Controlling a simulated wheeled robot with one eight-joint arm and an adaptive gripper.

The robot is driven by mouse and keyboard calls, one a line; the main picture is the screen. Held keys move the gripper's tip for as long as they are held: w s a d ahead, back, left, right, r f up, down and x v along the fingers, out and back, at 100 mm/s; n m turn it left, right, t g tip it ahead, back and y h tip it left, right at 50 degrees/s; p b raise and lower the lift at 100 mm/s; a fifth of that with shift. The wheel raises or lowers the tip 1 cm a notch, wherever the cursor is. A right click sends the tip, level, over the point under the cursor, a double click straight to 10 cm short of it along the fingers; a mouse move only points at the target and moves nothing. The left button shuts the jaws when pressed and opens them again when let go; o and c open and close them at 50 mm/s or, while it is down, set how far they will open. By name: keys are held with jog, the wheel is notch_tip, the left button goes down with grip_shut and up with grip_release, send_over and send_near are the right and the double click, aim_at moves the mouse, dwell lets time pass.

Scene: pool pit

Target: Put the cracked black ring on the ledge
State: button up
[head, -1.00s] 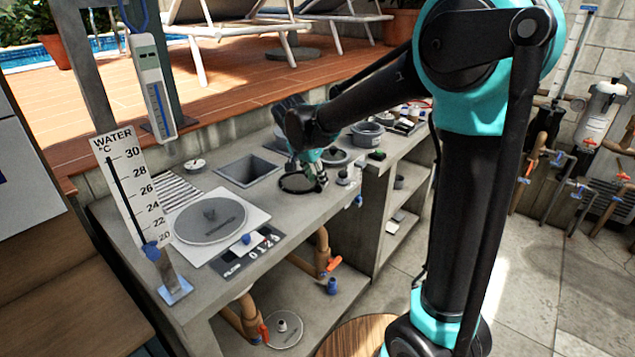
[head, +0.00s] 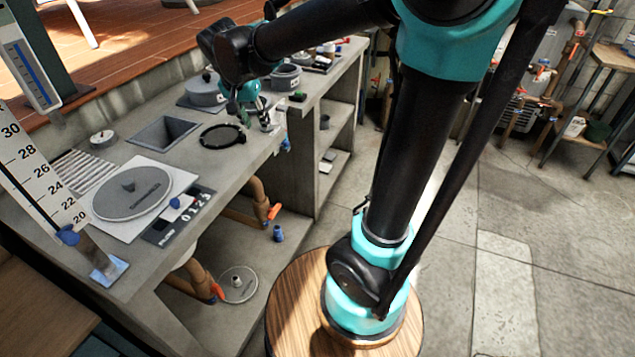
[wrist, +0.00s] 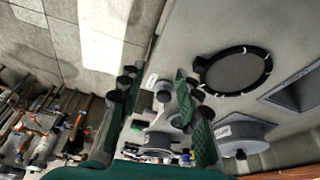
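The black ring (head: 203,139) lies flat on the grey concrete counter (head: 190,158), right of a square opening. In the wrist view the ring (wrist: 236,93) shows pale marks on its rim; I cannot tell which of them is a crack. My gripper (head: 257,112) is just beyond and right of the ring, above the counter. In the wrist view my gripper (wrist: 156,102) has its green-padded fingers apart with nothing between them, and the ring is off to the right. I cannot tell for sure which surface is called the ledge.
The square opening (head: 163,133) and a round grey lid (head: 131,193) are left of the ring. A lidded grey pot (head: 205,92) and a grey bowl (head: 285,77) stand behind. Shelves (head: 328,150) are below the counter.

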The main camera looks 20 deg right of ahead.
jog(key=s+d+f+n+t+y, duration=0.1)
jog(key=s+d+f+n, duration=0.4)
jog(key=s+d+f, duration=1)
jog(key=shift+s+d+f+n+y, duration=0.4)
jog(key=shift+s+d+y, duration=0.1)
jog(key=shift+s, duration=0.35)
